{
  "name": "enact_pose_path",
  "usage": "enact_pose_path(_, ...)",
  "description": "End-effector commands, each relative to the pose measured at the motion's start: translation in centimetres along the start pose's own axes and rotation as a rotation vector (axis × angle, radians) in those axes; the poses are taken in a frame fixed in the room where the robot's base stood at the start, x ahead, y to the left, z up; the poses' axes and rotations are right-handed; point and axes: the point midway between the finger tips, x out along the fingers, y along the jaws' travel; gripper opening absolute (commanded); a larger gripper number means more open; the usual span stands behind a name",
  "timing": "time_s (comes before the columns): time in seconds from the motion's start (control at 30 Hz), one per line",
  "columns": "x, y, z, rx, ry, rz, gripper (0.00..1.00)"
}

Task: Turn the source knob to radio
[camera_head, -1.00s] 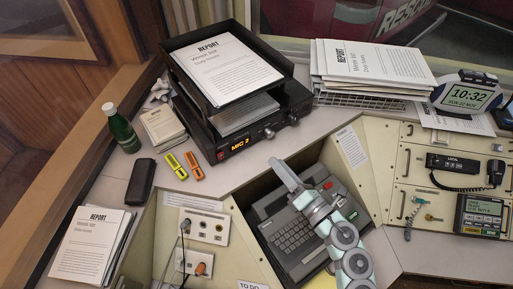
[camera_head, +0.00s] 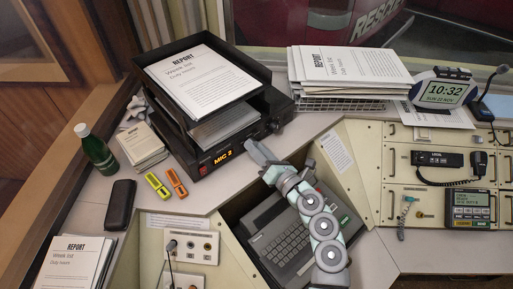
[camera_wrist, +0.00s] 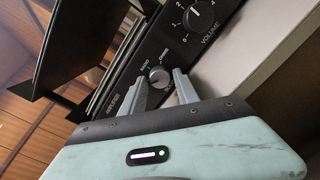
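The unit's orange display (camera_head: 222,158) reads MIC 2. My gripper (camera_wrist: 161,88) is open, one finger on each side of the source knob, with the tips close to the panel. I cannot tell whether they touch the knob. In the head view my gripper (camera_head: 260,154) is at the unit's front and hides the knob.
The larger volume knob (camera_wrist: 198,15) sits close by on the same panel. A black paper tray (camera_head: 262,74) stands on the unit. A grey keyboard device (camera_head: 277,243) lies below my arm.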

Motion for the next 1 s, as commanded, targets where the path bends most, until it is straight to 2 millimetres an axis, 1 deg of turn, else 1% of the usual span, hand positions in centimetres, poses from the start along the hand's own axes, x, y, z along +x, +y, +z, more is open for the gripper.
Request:
enact_pose_path(0.1, 0.32, 0.06, 0.02, 0.000, 0.000, 0.001, 0.37)
enact_pose_path(0.3, 0.30, 0.04, 0.02, 0.000, 0.000, 0.001, 0.37)
enact_pose_path(0.7, 0.27, 0.03, 0.03, 0.000, -0.001, 0.001, 0.04)
enact_pose_path(0.77, 0.27, 0.03, 0.03, 0.000, -0.001, 0.001, 0.00)
enact_pose_path(1.0, 0.27, 0.05, 0.06, 0.002, -0.001, 0.001, 0.00)
